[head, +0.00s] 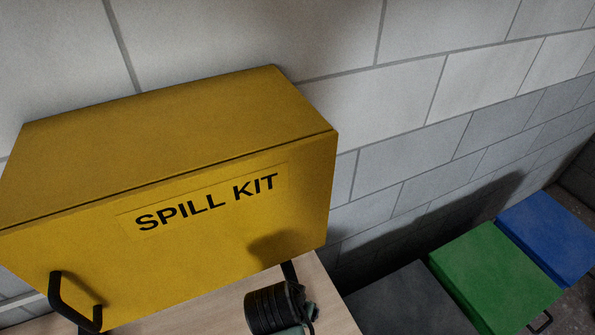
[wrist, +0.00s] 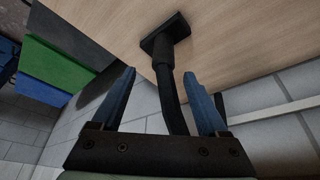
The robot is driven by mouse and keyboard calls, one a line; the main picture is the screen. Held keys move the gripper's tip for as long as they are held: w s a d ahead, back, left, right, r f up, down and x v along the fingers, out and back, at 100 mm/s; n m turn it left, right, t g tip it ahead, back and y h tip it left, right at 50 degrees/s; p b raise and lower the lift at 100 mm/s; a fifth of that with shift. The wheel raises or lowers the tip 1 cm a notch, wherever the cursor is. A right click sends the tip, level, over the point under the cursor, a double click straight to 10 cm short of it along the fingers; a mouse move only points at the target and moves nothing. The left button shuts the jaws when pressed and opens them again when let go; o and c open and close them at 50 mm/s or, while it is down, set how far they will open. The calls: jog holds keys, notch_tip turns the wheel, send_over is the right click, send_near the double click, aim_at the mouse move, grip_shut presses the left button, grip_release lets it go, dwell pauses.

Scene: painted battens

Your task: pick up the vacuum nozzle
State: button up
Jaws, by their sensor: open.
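The vacuum nozzle (wrist: 168,80) shows in the wrist view as a black tube with a flat rectangular head. The head is against a pale wooden surface (wrist: 235,30). My gripper (wrist: 159,74) is open, with two blue fingers. The tube runs between the fingers, nearer the right one, and back towards the palm. I cannot tell whether a finger touches it. In the head view I cannot make out the nozzle for sure; a black ribbed part at the bottom may be my own wrist.
A yellow spill kit box (head: 225,210) with a black handle stands at the left in the head view, close behind the wooden top (head: 215,315). A pale block wall (head: 400,75) is behind. Grey, green (head: 490,275) and blue (head: 550,235) boxes are lower right.

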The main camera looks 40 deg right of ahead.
jog(key=shift+p+x, duration=0.7)
jog(key=shift+x, duration=1.9)
jog(key=shift+w+a, duration=0.15)
jog(key=shift+a, duration=0.05)
grip_shut()
